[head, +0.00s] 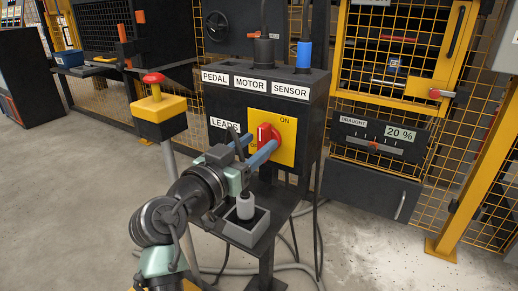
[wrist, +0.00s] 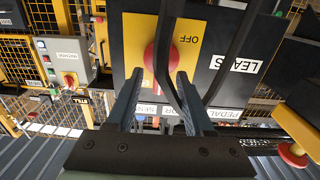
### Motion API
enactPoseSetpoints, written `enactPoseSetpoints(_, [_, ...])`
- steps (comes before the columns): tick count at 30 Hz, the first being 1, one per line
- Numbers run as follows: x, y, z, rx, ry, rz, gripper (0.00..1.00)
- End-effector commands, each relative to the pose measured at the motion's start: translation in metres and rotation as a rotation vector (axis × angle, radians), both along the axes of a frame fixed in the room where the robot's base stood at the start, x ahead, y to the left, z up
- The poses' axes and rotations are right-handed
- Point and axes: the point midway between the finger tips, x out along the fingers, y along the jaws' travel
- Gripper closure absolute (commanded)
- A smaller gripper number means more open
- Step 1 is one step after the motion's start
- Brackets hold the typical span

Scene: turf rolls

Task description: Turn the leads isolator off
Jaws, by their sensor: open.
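The leads isolator is a red rotary knob (head: 265,134) on a yellow plate (head: 287,140) fixed to the front of a dark box (head: 220,103). "ON" is printed at the plate's upper right and "OFF" at its lower left, partly covered. A white "LEADS" label (head: 225,123) sits beside it. The wrist view shows the knob (wrist: 160,57) just beyond my fingertips, with "OFF" above it, upside down. My gripper (head: 259,148) is open, its two blue fingers reaching to the plate on either side of the knob. I cannot tell whether they touch it or exactly which way it points.
A red emergency button (head: 154,79) stands left on a post. Cables hang below; open floor lies left.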

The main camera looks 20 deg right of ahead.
Motion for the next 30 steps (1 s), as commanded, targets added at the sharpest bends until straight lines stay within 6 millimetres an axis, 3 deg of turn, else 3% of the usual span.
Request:
enactPoseSetpoints(4, [0.0081,-0.0107,-0.0007,0.0,0.0,-0.001,0.47])
enactPoseSetpoints(14, [0.0103,-0.013,0.0007,0.001,-0.001,0.001,0.47])
enactPoseSetpoints(23, [0.0101,-0.0128,0.0005,0.0,0.0,0.001,1.0])
enactPoseSetpoints(30, [0.01,-0.0127,0.0004,0.0,0.0,0.001,1.0])
